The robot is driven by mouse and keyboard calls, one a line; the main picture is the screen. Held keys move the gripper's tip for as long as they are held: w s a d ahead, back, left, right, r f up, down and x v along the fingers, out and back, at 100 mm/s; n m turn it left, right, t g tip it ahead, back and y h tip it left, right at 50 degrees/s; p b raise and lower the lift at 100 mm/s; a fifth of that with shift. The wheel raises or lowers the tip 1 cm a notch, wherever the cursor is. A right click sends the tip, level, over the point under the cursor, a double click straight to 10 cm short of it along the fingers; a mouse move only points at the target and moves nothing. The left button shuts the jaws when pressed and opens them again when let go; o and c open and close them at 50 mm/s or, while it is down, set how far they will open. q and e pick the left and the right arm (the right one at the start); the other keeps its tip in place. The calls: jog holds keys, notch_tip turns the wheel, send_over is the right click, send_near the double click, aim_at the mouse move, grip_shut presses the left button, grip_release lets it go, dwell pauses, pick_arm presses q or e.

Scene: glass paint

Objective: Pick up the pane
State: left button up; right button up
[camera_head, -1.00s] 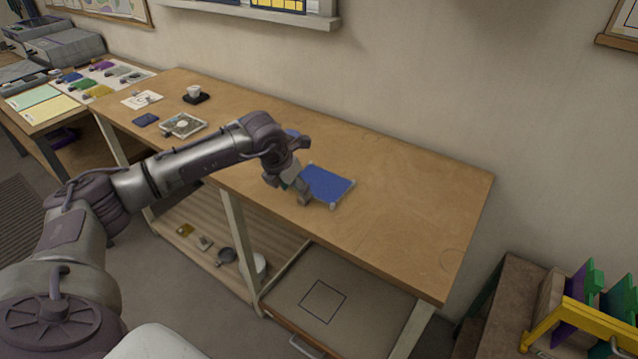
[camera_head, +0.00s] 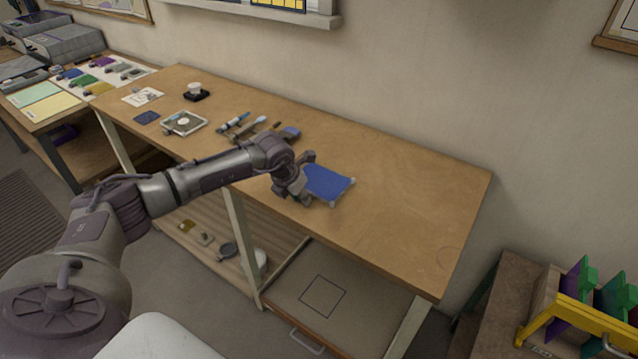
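A flat blue square pane (camera_head: 330,181) lies on the wooden workbench (camera_head: 400,190), with small pale pieces at its visible corners. My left gripper (camera_head: 303,196) is at the pane's left edge, low over the bench near the front left corner. It covers part of that edge. Its fingers are small and partly hidden by the wrist, so I cannot tell whether they are open or shut, or whether they touch the pane. The pane looks flat on the bench. My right gripper is not in view.
Several hand tools (camera_head: 240,122) lie behind my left arm. The bench's right part is clear. A rack of coloured panes (camera_head: 580,308) stands lower right.

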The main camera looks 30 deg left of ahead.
pick_arm(q)
grip_shut()
jog(key=shift+r, duration=0.1)
